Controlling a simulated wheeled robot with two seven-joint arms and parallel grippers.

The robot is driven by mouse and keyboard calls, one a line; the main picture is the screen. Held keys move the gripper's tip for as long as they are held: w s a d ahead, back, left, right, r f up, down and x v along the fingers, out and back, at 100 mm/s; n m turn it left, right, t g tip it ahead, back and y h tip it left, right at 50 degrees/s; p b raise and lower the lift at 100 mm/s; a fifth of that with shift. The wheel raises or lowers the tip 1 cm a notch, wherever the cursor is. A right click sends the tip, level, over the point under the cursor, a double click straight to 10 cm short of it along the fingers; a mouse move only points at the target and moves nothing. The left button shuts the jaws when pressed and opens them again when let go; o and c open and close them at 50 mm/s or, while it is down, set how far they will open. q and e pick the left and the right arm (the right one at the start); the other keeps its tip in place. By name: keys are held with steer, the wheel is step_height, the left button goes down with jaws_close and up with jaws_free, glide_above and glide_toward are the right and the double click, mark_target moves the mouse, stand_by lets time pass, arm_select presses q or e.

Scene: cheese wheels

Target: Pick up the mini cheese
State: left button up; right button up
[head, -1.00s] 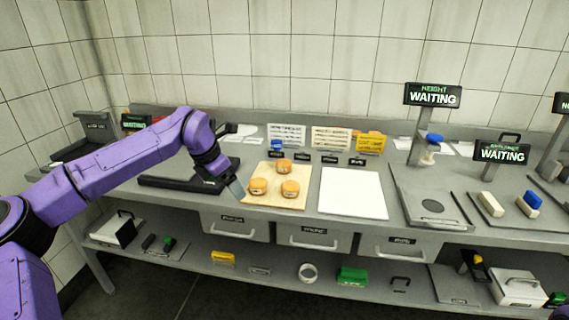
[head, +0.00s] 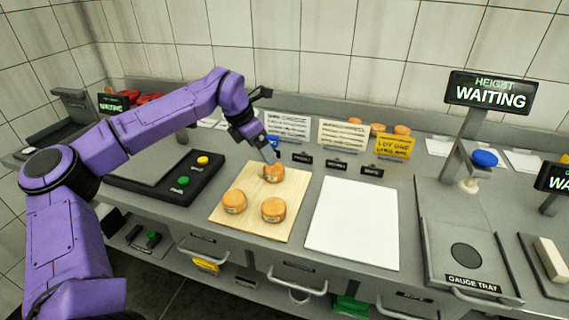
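Three small orange mini cheese wheels stand on a wooden board (head: 250,222). One mini cheese (head: 274,173) is at the back of the board, one (head: 234,201) at the front left and one (head: 273,209) at the front right. My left gripper (head: 270,154) comes down from above at the back cheese, with its finger tips at or just above the cheese's top. The view is too small to tell whether the fingers are open or touch it. My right gripper is not in view.
A white sheet or board (head: 353,222) lies right of the wooden board. A black panel with green and yellow buttons (head: 180,180) lies to the left. Label cards (head: 288,126) and more orange wheels (head: 378,129) stand behind. A height gauge with a sign (head: 488,93) rises at the right.

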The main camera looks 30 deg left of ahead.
mark_target(272, 168)
arm_select(q)
steer(key=f, duration=0.3)
steer(key=shift+w+d+f, duration=0.1)
steer(key=shift+d+f, duration=0.1)
steer(key=shift+d, duration=0.2)
steer(key=x, duration=0.2)
steer(key=p+x, duration=0.1)
steer(key=x, duration=0.1)
steer(key=p+x, duration=0.1)
steer(key=shift+w+f, duration=0.3)
steer(key=shift+w, duration=0.1)
steer(key=c, duration=1)
steer(key=shift+c, duration=0.8)
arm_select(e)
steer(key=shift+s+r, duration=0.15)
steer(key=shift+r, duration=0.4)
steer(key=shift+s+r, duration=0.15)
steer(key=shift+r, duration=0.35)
arm_select(q)
steer(key=shift+r, duration=0.1)
